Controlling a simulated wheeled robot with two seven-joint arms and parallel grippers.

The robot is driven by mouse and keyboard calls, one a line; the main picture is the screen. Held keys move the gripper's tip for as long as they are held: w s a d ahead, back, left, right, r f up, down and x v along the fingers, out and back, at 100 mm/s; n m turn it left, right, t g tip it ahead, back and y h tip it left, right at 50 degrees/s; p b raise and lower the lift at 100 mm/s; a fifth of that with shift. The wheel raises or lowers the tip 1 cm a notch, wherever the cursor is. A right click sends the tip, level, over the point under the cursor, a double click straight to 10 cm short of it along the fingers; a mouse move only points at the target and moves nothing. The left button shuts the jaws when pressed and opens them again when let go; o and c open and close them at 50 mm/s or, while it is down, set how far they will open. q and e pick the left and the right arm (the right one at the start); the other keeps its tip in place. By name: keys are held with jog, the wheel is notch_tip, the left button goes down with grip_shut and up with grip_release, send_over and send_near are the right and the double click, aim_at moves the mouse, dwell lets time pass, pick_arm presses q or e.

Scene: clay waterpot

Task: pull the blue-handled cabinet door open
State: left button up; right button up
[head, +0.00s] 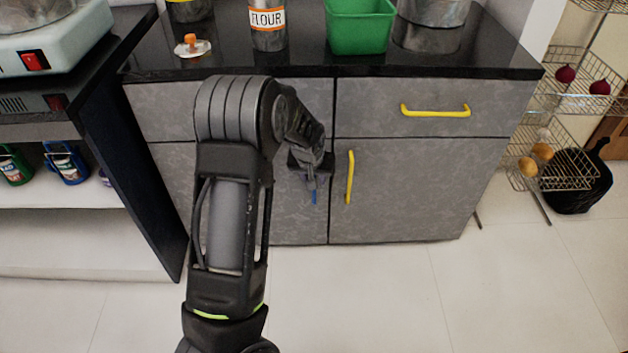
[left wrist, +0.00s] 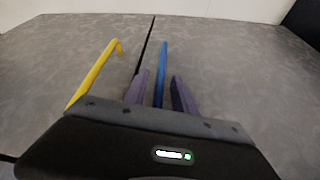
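The blue handle (head: 313,197) is a vertical bar on the grey left cabinet door (head: 285,220), which looks flush and closed. My left gripper (head: 314,183) is at this handle and hides its upper part in the head view. In the left wrist view the blue handle (left wrist: 161,70) runs between the two purple-grey fingers of the gripper (left wrist: 160,92). The fingers stand apart, one on each side of the bar, with a small gap visible on both sides. My forearm hides much of the left door in the head view. My right gripper is in neither view.
The right door has a yellow handle (head: 350,177), close to my gripper. A drawer above has another yellow handle (head: 435,111). The black countertop (head: 470,66) overhangs the cabinet and holds a flour canister (head: 268,25) and green bin (head: 360,27). Open floor (head: 360,290) lies in front.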

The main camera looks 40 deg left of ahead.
pick_arm(q)
jog(key=shift+f, duration=0.2)
grip_shut()
dwell(1.4)
